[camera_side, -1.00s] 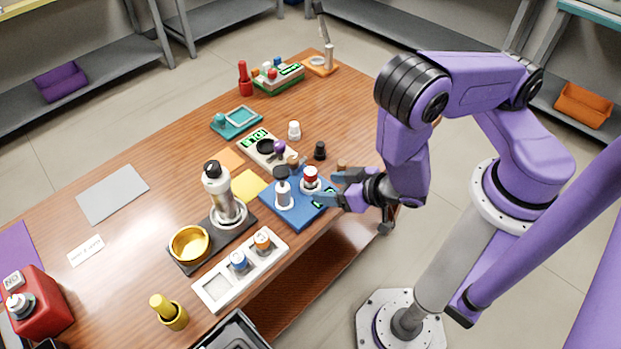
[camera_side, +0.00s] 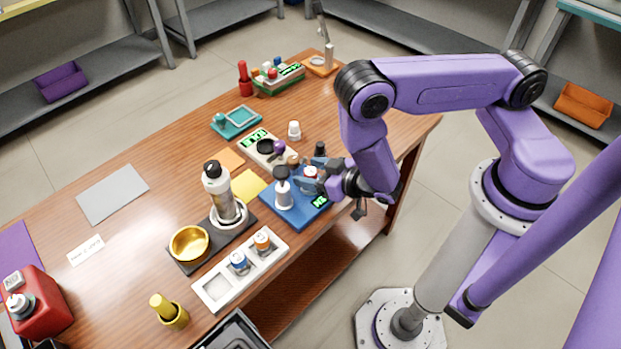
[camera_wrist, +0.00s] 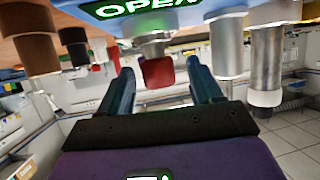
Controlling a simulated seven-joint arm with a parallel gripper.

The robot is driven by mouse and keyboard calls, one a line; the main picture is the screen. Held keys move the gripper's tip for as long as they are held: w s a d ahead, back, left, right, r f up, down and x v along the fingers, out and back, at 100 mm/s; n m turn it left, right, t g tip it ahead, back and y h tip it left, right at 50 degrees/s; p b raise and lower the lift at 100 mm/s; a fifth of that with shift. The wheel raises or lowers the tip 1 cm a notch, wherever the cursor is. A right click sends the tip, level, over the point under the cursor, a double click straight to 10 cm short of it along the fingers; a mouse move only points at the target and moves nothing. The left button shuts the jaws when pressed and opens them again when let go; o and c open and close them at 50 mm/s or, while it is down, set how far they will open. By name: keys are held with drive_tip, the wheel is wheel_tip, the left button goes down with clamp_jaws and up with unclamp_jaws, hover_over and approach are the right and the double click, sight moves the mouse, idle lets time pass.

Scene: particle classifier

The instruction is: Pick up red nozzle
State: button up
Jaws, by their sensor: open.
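The red nozzle is a small red cap on a white base; in the wrist view the red nozzle (camera_wrist: 158,71) hangs inverted in the picture, between and just beyond my two fingertips. In the wrist view my gripper (camera_wrist: 160,80) is open, with a gap between each finger and the red part. Whether the fingers touch it in the side view I cannot tell.
A black cap (camera_side: 320,149) and a white cap (camera_side: 294,130) stand behind.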

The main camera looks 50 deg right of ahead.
drive_tip(key=shift+w+f, duration=0.15)
drive_tip(key=shift+w, duration=0.2)
drive_tip(key=c, duration=1.1)
drive_tip(key=shift+a+r, duration=0.1)
drive_tip(key=shift+r, duration=0.1)
